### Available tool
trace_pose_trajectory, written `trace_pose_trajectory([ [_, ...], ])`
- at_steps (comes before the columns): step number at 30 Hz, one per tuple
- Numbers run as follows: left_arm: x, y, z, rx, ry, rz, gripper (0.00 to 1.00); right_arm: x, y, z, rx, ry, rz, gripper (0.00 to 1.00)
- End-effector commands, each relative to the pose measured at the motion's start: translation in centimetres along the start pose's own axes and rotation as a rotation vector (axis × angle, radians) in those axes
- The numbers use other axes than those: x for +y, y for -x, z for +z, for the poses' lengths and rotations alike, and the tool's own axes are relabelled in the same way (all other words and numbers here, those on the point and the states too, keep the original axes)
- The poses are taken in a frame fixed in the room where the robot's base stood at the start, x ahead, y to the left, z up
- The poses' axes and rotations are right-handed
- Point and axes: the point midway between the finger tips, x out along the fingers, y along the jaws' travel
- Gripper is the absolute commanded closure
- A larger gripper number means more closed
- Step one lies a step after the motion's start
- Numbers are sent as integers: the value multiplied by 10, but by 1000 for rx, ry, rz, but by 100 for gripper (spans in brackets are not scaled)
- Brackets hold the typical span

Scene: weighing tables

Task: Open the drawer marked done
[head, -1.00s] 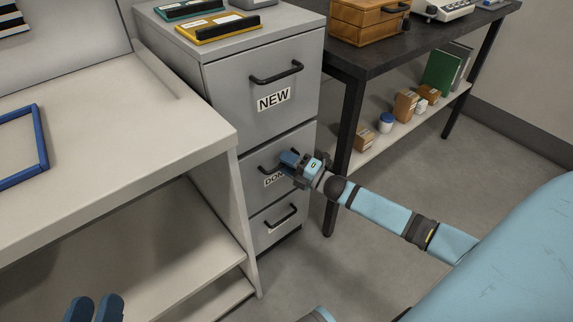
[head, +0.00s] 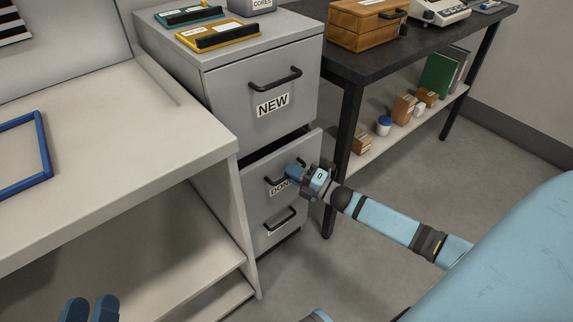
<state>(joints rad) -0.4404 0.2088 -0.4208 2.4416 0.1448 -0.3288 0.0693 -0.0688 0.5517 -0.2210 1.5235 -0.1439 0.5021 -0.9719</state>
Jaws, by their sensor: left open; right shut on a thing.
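The grey filing cabinet (head: 213,95) has a top drawer marked NEW (head: 290,125), a middle drawer marked DONE (head: 255,205) and a lower drawer (head: 288,242). The DONE drawer stands a little way out, with a dark gap above its front. My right gripper (head: 293,172) is shut on its black handle (head: 275,181) and hides part of the handle and the label's end. My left gripper (head: 90,308) is open and empty at the bottom left, apart from the cabinet; only its fingertips show.
A white bench (head: 150,140) with a blue frame (head: 48,160) stands left of the cabinet. A dark table (head: 375,65) with a wooden box (head: 362,28) stands at the right, close to the cabinet. The floor (head: 380,285) in front is clear.

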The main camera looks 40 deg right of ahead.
Motion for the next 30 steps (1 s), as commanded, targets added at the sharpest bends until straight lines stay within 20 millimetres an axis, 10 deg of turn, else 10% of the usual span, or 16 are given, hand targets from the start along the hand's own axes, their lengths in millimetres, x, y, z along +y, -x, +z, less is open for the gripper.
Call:
trace_pose_trajectory([
  [8, 10, 2, -54, 152, -11, -9, 57, 18, 66, -28, -2, -5, -6, 100],
  [30, -45, 42, 50, -409, -63, -217, 57, 47, 221, -92, -1, -1, -3, 100],
])
